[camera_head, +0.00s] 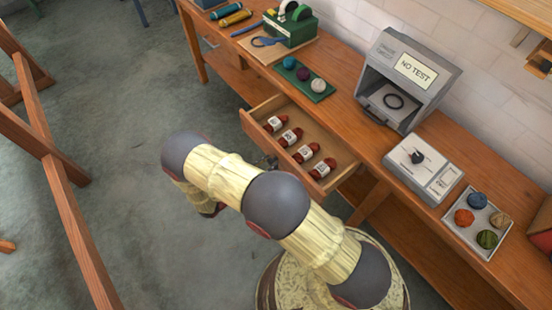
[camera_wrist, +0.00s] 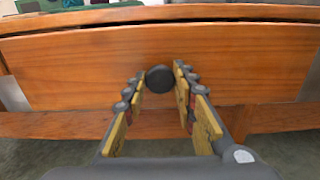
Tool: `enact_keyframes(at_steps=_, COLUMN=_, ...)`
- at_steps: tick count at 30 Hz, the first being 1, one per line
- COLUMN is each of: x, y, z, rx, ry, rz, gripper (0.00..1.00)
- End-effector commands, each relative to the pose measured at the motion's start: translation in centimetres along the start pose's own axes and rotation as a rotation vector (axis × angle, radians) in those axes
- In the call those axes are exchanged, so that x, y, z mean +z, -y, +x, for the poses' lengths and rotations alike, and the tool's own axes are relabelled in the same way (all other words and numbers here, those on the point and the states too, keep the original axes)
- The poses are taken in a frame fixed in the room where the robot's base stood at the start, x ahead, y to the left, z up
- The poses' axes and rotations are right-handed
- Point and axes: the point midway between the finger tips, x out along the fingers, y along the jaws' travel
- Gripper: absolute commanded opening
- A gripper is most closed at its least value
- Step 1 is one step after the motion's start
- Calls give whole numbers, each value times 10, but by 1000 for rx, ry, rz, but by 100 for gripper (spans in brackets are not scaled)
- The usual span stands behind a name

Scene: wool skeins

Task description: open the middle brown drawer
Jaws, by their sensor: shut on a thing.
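The brown drawer (camera_head: 296,116) stands pulled out from the wooden bench in the head view. Several dark red skeins with white labels (camera_head: 291,137) lie in a row inside it. Its wooden front (camera_wrist: 75,65) fills much of the wrist view. A round dark knob (camera_wrist: 159,79) sits at the middle of that front. My gripper (camera_wrist: 160,84) has its fingers on either side of the knob and is shut on it. In the head view my arm hides most of the gripper and the knob.
The bench top (camera_head: 345,118) carries a green tray with three balls (camera_head: 310,80), a grey NO TEST machine (camera_head: 408,75), a grey device (camera_head: 424,168) and a tray of yarn balls (camera_head: 484,221). A wooden frame (camera_head: 70,210) stands at the left. Grey floor (camera_head: 120,130) lies open between.

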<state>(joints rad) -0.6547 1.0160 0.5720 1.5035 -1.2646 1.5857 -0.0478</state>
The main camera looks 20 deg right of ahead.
Motion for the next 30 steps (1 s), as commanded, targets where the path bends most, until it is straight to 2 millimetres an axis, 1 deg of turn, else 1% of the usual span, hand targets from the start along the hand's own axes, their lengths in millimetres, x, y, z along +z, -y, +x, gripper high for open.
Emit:
enact_keyframes(at_steps=3, x=0, y=0, z=-7, rx=1, ry=1, rz=0, gripper=0)
enact_keyframes(at_steps=6, x=0, y=0, z=-9, rx=0, ry=1, rz=0, gripper=0)
enact_keyframes(at_steps=16, x=0, y=0, z=-9, rx=-1, ry=1, rz=0, gripper=0)
enact_keyframes(at_steps=17, x=0, y=0, z=-9, rx=-1, ry=1, rz=0, gripper=29)
enact_keyframes(at_steps=26, x=0, y=0, z=-9, rx=0, ry=0, rz=0, gripper=46)
enact_keyframes(at_steps=30, x=0, y=0, z=-9, rx=0, ry=0, rz=0, gripper=46)
